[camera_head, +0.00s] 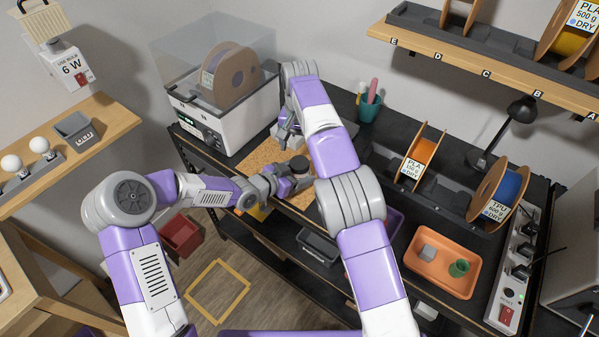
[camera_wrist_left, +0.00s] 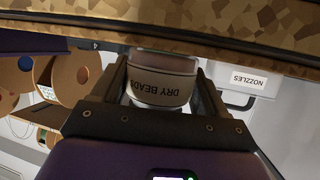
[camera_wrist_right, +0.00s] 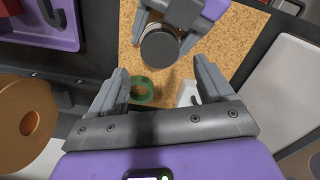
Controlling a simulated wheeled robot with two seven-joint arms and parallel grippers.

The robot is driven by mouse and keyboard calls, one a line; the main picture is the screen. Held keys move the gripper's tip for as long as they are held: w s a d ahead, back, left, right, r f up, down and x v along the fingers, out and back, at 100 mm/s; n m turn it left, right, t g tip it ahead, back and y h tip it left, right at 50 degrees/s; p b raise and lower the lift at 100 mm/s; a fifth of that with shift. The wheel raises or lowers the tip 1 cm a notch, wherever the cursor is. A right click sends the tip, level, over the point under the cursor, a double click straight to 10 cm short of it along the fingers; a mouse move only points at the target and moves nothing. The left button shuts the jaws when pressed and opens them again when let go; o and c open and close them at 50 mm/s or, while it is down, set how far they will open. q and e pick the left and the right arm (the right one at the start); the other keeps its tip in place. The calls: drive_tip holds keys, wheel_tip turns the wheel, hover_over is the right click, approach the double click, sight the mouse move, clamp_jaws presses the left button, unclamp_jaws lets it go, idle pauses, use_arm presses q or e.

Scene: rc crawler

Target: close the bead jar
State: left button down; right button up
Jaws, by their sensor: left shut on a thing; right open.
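The bead jar (camera_wrist_left: 160,88) is between the fingers of my left gripper (camera_head: 288,182), which is shut on it. Its "DRY BEADS" label appears inverted in the left wrist view. In the head view the jar (camera_head: 299,165) shows a dark round top, held over the cork mat (camera_head: 262,158). In the right wrist view a flat dark grey disc (camera_wrist_right: 160,50) caps the jar. I cannot tell how firmly it is seated. My right gripper (camera_head: 289,136) is open and empty. In the right wrist view the jar lies just beyond its fingertips (camera_wrist_right: 160,72).
A green ring (camera_wrist_right: 142,90) and a small white object (camera_wrist_right: 187,94) are on the mat below my right gripper. A dryer box with a spool (camera_head: 222,85) stands behind left. A teal pen cup (camera_head: 369,107) is behind right. An orange tray (camera_head: 442,262) lies at right.

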sight(299, 162)
use_arm(q)
drive_tip(key=shift+f, duration=0.1)
use_arm(e)
wheel_tip(299, 162, down, 6)
idle(0.4)
drive_tip(key=c, duration=1.1)
drive_tip(key=m, duration=0.5)
drive_tip(key=o, duration=1.2)
drive_tip(key=shift+c, duration=0.2)
drive_tip(key=shift+r, duration=2.25)
